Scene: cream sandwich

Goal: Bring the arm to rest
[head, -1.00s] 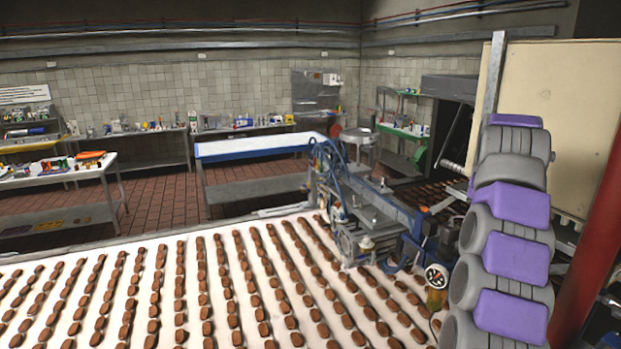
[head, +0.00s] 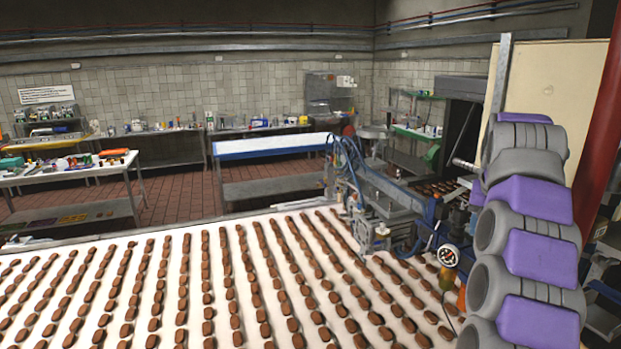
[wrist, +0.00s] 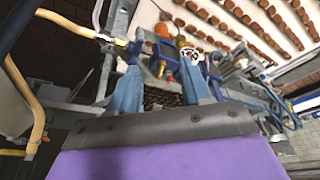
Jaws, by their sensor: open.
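My purple and grey arm stands at the right side of the head view, its segments stacked upward. My gripper is not visible in the head view. In the wrist view, my gripper (wrist: 160,88) shows as two blue-grey fingers, spread apart with nothing between them. Behind the fingers are machine fittings with a gauge, and part of the conveyor with brown biscuits.
A white conveyor (head: 140,248) carries many rows of brown biscuits. A blue depositing machine (head: 385,200) stands at its right end, close to my arm. A cream panel (head: 552,75) and a red post (head: 600,120) are at the right. Tables line the back wall.

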